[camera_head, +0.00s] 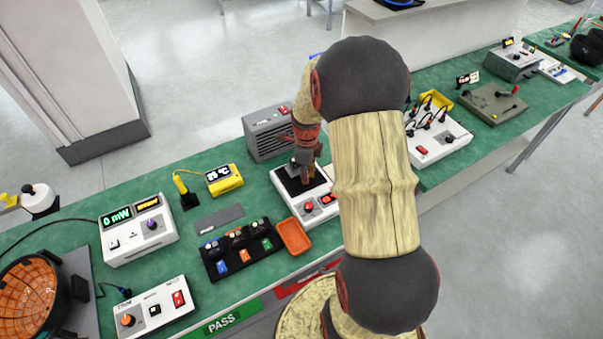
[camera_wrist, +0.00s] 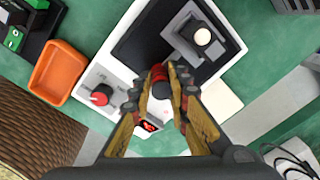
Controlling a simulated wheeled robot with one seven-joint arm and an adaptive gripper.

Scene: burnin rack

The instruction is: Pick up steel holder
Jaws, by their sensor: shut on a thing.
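The steel holder (camera_wrist: 182,28) is a grey block with a round pale piece on top. In the wrist view it sits over the black pad (camera_wrist: 140,38) of a white device, just beyond my fingertips. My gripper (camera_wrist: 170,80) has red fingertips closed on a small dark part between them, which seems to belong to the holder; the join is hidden. In the head view my gripper (camera_head: 305,150) points down over the same pad, and the holder is mostly covered by the fingers. I cannot tell whether the holder touches the pad.
An orange tray (camera_head: 294,236) and a black rack (camera_head: 240,262) with several small modules stand to the left of the device. A grey vented box (camera_head: 268,134) stands close behind. A yellow meter (camera_head: 224,178) is further left. Green bench top shows between them.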

